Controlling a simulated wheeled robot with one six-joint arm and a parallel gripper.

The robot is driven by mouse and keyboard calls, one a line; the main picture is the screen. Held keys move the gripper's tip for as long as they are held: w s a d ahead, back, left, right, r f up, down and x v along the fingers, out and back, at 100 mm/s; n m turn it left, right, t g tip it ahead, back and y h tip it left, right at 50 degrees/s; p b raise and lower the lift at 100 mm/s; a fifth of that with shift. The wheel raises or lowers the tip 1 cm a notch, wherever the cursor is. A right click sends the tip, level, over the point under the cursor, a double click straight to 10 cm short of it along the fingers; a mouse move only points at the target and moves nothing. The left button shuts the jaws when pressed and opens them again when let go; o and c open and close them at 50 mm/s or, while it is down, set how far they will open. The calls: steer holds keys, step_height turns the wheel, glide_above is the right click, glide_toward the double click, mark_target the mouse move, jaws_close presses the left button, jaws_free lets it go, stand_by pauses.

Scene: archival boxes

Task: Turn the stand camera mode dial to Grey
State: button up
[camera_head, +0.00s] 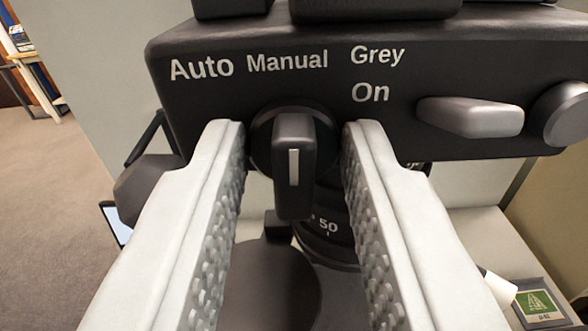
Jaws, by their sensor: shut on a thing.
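The mode dial (292,195) is a black knob with a raised bar and a white line on it. It is on the front of the black stand camera body (200,110), below the white labels Auto (201,68), Manual (287,60) and Grey (377,55). The white line stands upright in the picture, roughly under Manual. My gripper (294,135) has one pale, ridged finger at each side of the dial and is shut on it. The exact contact at the fingertips is hard to see.
An On label (370,92) sits below Grey. A grey oblong control (470,116) and a round grey knob (562,114) stick out on the right. A lens ring marked 50 (328,226) is below the dial. A green card (541,303) lies at lower right.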

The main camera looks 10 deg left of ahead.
steer(key=m, duration=0.4)
steer(key=shift+d+m, duration=0.1)
steer(key=shift+m, duration=0.3)
steer(key=shift+f+m, duration=0.1)
steer(key=shift+m, duration=2.1)
steer(key=o, duration=0.6)
steer(key=s+d, duration=0.3)
steer(key=s, duration=1.4)
steer(key=shift+d, duration=0.1)
